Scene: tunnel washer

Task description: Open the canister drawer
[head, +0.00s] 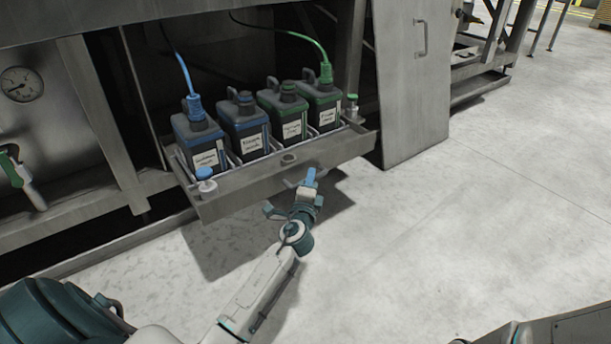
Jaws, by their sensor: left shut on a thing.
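The canister drawer (245,188) is a grey metal tray, standing out from the lower cabinet on the left. It carries several dark canisters (250,128) with white labels, some marked blue and some green. My left gripper (305,184) is at the middle of the drawer's front, below its top rim. It is shut on the drawer's handle (289,183), which is mostly hidden by the fingers. My right gripper is not in view.
A blue hose (181,62) and a green hose (307,40) run up from the outer canisters. A tall metal door (413,80) with a handle stands open at the drawer's right. A pressure gauge (21,84) is at left. The floor at right is clear.

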